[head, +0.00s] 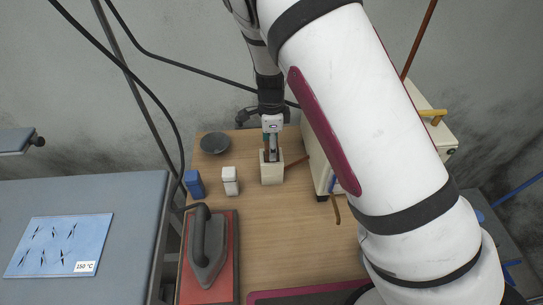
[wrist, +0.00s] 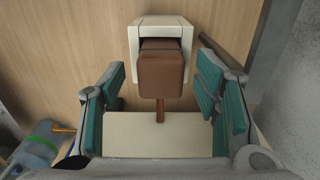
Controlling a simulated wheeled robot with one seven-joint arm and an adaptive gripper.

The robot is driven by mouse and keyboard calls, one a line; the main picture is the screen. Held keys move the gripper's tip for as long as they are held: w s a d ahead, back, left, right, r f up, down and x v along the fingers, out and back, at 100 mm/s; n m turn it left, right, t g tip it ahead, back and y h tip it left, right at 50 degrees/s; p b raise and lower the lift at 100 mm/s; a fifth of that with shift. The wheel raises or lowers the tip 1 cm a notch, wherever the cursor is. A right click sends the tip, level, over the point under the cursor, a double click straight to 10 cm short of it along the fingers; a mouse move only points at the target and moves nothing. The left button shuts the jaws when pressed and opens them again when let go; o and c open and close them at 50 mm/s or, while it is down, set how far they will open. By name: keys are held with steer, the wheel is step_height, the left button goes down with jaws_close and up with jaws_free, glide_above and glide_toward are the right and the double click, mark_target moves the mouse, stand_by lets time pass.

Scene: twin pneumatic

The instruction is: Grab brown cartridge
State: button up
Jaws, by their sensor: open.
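In the wrist view a brown cartridge (wrist: 162,72) stands in front of a cream holder (wrist: 160,24) with a dark opening. A thin brown stem runs down from the cartridge. My gripper (wrist: 161,90) is open, with one teal-padded finger on each side of the cartridge and a visible gap on both sides. In the head view my gripper (head: 272,150) points down over a cream block (head: 272,173) on the wooden table. The cartridge is too small there to make out clearly.
On the wooden table (head: 290,220) are a dark bowl (head: 214,144), a blue container (head: 194,184), a white container (head: 230,181) and an iron (head: 206,243) on a red mat. A cream cabinet (head: 323,165) stands close on the right. A grey ironing surface (head: 130,195) lies left.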

steer(key=shift+f, duration=0.7)
steer(key=c, duration=1.3)
steer(key=shift+c, duration=0.2)
